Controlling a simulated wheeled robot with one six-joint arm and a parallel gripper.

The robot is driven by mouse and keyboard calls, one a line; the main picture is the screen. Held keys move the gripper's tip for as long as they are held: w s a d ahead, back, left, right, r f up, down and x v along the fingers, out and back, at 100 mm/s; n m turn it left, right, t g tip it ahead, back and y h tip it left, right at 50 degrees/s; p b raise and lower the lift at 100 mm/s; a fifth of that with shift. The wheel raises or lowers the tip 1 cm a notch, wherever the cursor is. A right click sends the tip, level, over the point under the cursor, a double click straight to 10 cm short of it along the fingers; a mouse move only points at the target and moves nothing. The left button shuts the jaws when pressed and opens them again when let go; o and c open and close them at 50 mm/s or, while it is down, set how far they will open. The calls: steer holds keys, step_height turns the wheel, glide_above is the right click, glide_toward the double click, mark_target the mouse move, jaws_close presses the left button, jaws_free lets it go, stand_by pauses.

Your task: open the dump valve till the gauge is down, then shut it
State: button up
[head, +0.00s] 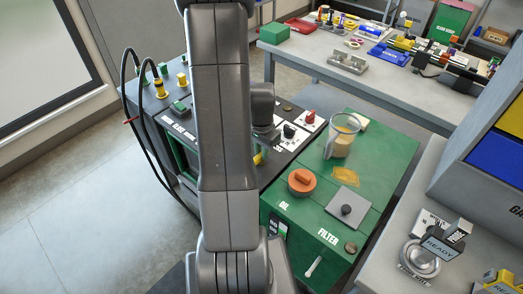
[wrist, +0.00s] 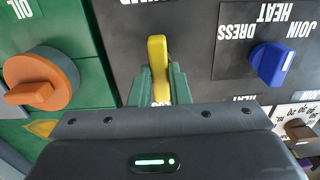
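A yellow lever (wrist: 158,62) stands out from the dark panel in the wrist view, pointing up and down in the picture. I take it for the dump valve's handle; the label below it is mostly covered. My gripper (wrist: 160,84) has its green fingers close against both sides of the lever, with no clear gap, and appears shut on it. In the head view my arm covers the gripper, and only a bit of the yellow lever (head: 258,158) shows beside it. I cannot make out the gauge or its reading in either view.
An orange knob on the oil cap (wrist: 42,82) is left of the lever, and a blue knob (wrist: 272,62) is right. A clear jug (head: 341,135) stands on the green cabinet (head: 385,150). Black hoses (head: 140,110) loop at the left; a bench (head: 300,55) stands behind.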

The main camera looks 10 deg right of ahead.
jaws_close()
steer(key=n+b, duration=0.1)
steer(key=n, duration=0.2)
steer(key=n+b, duration=0.2)
steer(key=n, duration=0.3)
steer(key=shift+n, duration=0.3)
steer(key=n+b, duration=0.1)
steer(key=n, duration=0.8)
steer(key=shift+b, duration=0.4)
steer(key=shift+n, duration=0.3)
